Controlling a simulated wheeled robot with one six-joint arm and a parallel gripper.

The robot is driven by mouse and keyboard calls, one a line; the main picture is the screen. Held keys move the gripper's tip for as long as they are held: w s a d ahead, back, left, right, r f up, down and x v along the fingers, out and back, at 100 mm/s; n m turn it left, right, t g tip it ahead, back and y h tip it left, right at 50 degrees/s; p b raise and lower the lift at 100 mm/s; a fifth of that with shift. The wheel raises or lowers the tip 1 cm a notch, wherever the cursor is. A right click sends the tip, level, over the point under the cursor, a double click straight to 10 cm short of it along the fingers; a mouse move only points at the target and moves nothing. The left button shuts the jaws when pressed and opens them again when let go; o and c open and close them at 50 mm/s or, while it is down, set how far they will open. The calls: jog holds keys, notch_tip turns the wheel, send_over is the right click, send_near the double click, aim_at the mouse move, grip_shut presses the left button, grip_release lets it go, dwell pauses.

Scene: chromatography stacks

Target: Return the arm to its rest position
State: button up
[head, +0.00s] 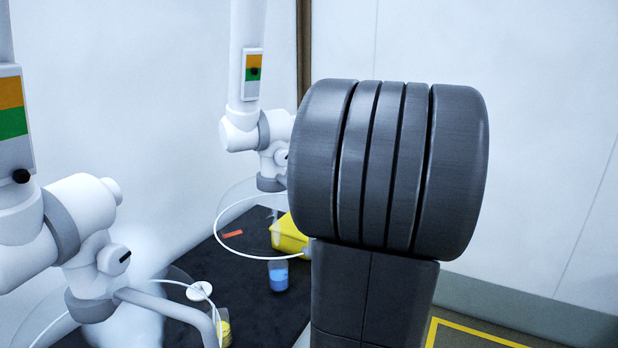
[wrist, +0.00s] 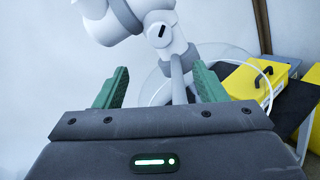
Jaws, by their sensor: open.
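My gripper (wrist: 161,88) shows in the wrist view, with its two green fingers apart and nothing between them. Beyond the fingers in that view stands a white jointed apparatus (wrist: 150,22). In the head view a large dark grey part of my own arm fills the middle right and hides what is behind it. My gripper is not visible in the head view.
Two white jointed stacks stand at the left (head: 80,215) and at the back (head: 243,130). A black bench top (head: 250,315) holds a yellow box (head: 288,236), a blue-filled bottle (head: 278,275) and tubing. Yellow tape (head: 470,330) marks the floor at right.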

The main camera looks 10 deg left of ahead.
dwell(0.3)
jog(key=p+x, duration=0.3)
jog(key=x, duration=1.1)
jog(key=shift+f+b, duration=0.15)
jog(key=shift+b, duration=0.15)
jog(key=shift+s+n, duration=0.1)
jog(key=shift+n, duration=0.2)
